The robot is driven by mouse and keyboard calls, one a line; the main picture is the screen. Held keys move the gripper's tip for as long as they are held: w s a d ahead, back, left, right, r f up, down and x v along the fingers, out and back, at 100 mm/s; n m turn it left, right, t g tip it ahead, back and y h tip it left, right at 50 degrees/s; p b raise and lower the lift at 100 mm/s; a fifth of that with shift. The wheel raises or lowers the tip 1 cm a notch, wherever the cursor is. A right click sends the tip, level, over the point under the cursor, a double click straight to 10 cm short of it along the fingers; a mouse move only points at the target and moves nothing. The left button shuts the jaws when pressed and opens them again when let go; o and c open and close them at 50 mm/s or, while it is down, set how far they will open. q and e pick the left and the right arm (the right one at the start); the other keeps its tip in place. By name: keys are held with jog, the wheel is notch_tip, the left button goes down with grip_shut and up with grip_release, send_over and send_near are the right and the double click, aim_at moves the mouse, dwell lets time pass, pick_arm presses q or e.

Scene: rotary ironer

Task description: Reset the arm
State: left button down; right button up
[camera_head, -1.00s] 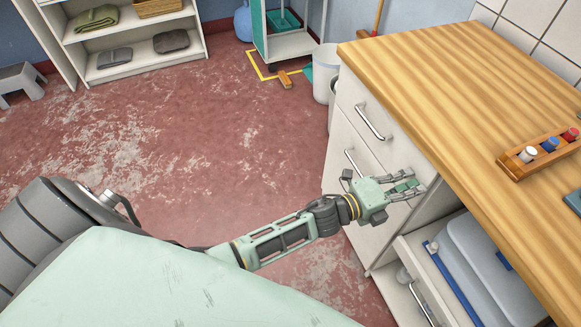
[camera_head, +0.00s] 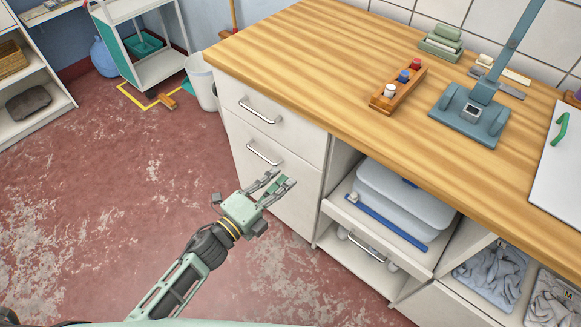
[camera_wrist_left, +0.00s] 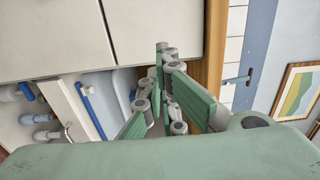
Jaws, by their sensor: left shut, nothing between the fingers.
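My left gripper (camera_head: 272,187) is mint green and grey. In the head view it hangs in front of the white drawer cabinet (camera_head: 290,195), below the wooden counter. Its fingers are shut with nothing between them. They point up and right toward the drawer fronts and hold no handle. In the left wrist view the fingers (camera_wrist_left: 165,75) show close up, with the cabinet fronts (camera_wrist_left: 60,35) behind them. My left forearm comes in from the lower left. My right gripper is not in view.
An open drawer (camera_head: 385,235) holds a grey-blue lidded bin (camera_head: 405,195). The wooden counter (camera_head: 300,60) carries a rack of small bottles (camera_head: 398,88) and a blue-grey press (camera_head: 470,115). A white bucket (camera_head: 202,85) and a trolley (camera_head: 140,40) stand beyond. The red floor (camera_head: 130,190) at left is clear.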

pick_arm(q)
jog(key=s+a+f+n+g+y, duration=0.25)
jog(key=s+a+f+n, duration=0.2)
jog(key=f, duration=0.55)
jog(key=s+a+f+n+g+y, duration=0.1)
jog(key=s+a+f+n+y, duration=0.3)
jog(key=f, duration=0.6)
jog(key=s+a+f+n+g+y, duration=0.2)
jog(key=s+a+f+n, duration=0.25)
jog(key=f, duration=0.55)
jog(key=s+a+f+n+g, duration=0.1)
jog(key=s+f, duration=0.4)
jog(key=s, duration=0.5)
jog(key=s+a+f+n+g+y, duration=0.1)
jog(key=s+f+n+g, duration=0.3)
jog(key=s, duration=0.6)
jog(key=s+a+f+n+g+y, duration=0.1)
jog(key=s+a+f+n+g, duration=0.1)
jog(key=s+f, duration=0.4)
jog(key=s+n+g, duration=0.1)
jog(key=s+n, duration=0.1)
jog(key=s, duration=0.2)
jog(key=shift+n, duration=0.4)
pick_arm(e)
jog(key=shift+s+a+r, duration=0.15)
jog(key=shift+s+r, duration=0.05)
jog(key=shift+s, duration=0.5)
